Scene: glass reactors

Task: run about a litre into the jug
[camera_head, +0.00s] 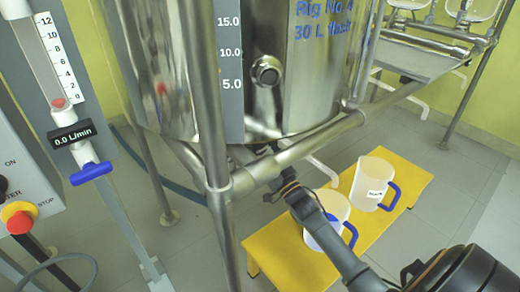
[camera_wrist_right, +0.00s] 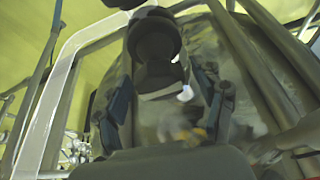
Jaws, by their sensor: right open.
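A shiny steel vessel (camera_head: 285,60) marked as a 30 L rig stands in a tubular frame, with a grey level scale (camera_head: 230,80) on its front. Two white jugs with blue handles stand on a yellow bench below: one further back (camera_head: 372,183), and a nearer one (camera_head: 335,208) partly hidden by my right arm. My right gripper (camera_head: 282,172) reaches in beneath the vessel, by the frame's lower bar. In the right wrist view its open fingers (camera_wrist_right: 163,90) stand on either side of a dark rounded fitting (camera_wrist_right: 155,45); I cannot tell whether they touch it. My left gripper is out of view.
A flow meter (camera_head: 70,135) at left reads 0.0 L/min, with a blue handle (camera_head: 91,173) below it. A control box with a red stop button (camera_head: 19,222) is at the left edge. Frame legs and the bar (camera_head: 300,150) crowd my right arm. The yellow bench (camera_head: 290,262) has bare room in front.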

